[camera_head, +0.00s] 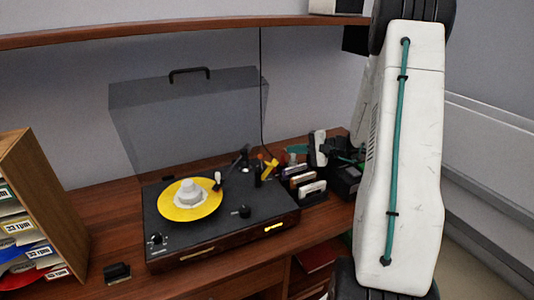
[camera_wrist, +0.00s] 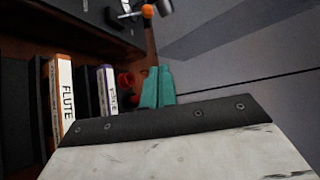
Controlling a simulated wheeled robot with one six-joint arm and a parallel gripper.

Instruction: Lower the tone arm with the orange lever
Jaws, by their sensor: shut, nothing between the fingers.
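The turntable (camera_head: 220,222) stands on the wooden desk, with a yellow record (camera_head: 178,211) and a white centre piece (camera_head: 188,191) on it. The tone arm (camera_head: 242,158) is at the platter's back right, its pale head (camera_head: 217,178) by the record's edge. I cannot tell whether its stylus touches. The orange lever (camera_head: 269,168) is at the deck's right rear; an orange knob (camera_wrist: 147,11) shows at the top of the wrist view. My gripper (camera_wrist: 158,86) has teal fingers, shut and empty. In the head view, my gripper (camera_head: 297,149) is right of the lever, apart from it.
Cases in a dark rack (camera_head: 311,192) stand right of the turntable; one labelled FLUTE (camera_wrist: 65,95) is left of my fingers. A red object (camera_wrist: 126,82) is close beside them. The transparent lid (camera_head: 190,118) is raised behind. A record box (camera_head: 40,200) stands at left.

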